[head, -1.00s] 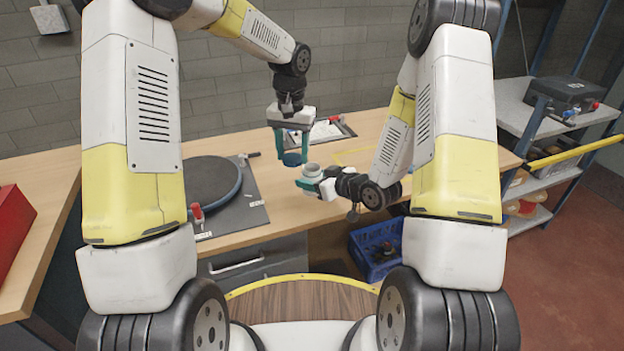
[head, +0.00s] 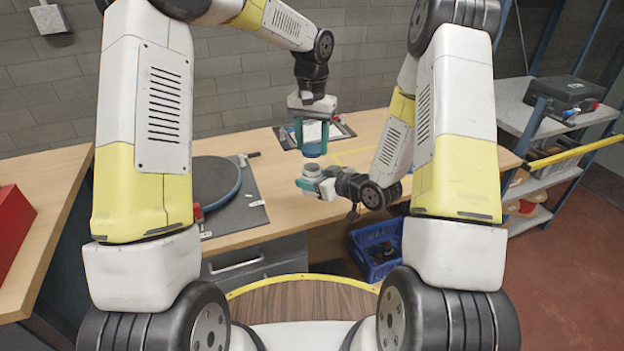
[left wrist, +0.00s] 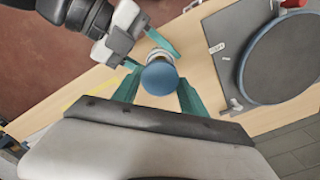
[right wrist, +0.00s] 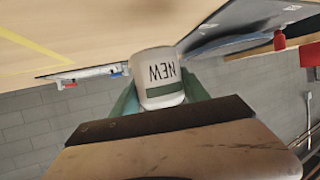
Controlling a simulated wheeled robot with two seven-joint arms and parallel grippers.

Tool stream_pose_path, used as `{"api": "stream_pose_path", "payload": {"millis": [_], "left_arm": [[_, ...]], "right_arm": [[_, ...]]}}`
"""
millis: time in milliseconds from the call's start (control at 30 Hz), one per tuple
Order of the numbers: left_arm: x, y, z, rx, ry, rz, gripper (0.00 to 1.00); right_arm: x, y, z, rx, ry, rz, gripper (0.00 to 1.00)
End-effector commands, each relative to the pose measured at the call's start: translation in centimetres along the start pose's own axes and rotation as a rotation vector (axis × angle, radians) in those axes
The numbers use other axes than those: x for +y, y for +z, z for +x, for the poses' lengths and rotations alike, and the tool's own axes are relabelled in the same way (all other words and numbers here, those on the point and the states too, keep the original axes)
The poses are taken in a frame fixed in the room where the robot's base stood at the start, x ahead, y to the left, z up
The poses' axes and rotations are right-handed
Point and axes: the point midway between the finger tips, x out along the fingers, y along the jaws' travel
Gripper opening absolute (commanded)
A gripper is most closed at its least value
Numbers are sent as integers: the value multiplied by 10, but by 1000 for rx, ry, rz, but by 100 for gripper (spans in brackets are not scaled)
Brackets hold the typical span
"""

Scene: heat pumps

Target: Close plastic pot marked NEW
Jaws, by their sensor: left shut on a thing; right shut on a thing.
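The white plastic pot marked NEW (right wrist: 157,72) shows its label upside down in the right wrist view. It also shows in the head view (head: 311,171), upright above the table. My right gripper (head: 318,186) is shut on it from the side. A round blue lid (left wrist: 159,78) is between the teal fingers of my left gripper (left wrist: 157,88), which is shut on it. In the head view, the lid (head: 314,151) is higher than the pot and apart from it. In the left wrist view, the lid hides part of the pot (left wrist: 158,56).
The wooden table (head: 268,170) has a dark round plate (head: 214,183) on a grey board at left. A blue crate (head: 376,248) stands below the table's front edge. A grey shelf (head: 515,104) is at right.

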Motion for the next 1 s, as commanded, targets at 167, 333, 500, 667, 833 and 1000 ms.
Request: {"api": "stream_pose_path", "payload": {"millis": [167, 333, 500, 667, 833, 1000], "left_arm": [[0, 0, 18, -1, 0, 1, 13], [0, 0, 26, 0, 0, 1, 13], [0, 0, 26, 1, 0, 0, 13], [0, 0, 24, 2, -2, 1, 13], [0, 0, 25, 2, -2, 1, 13], [0, 0, 25, 2, -2, 0, 13]], "right_arm": [[0, 0, 0, 1, 0, 0, 0], [0, 0, 0, 1, 0, 0, 0], [0, 0, 0, 1, 0, 0, 0], [0, 0, 0, 1, 0, 0, 0], [0, 0, 0, 1, 0, 0, 0], [0, 0, 0, 1, 0, 0, 0]]}}
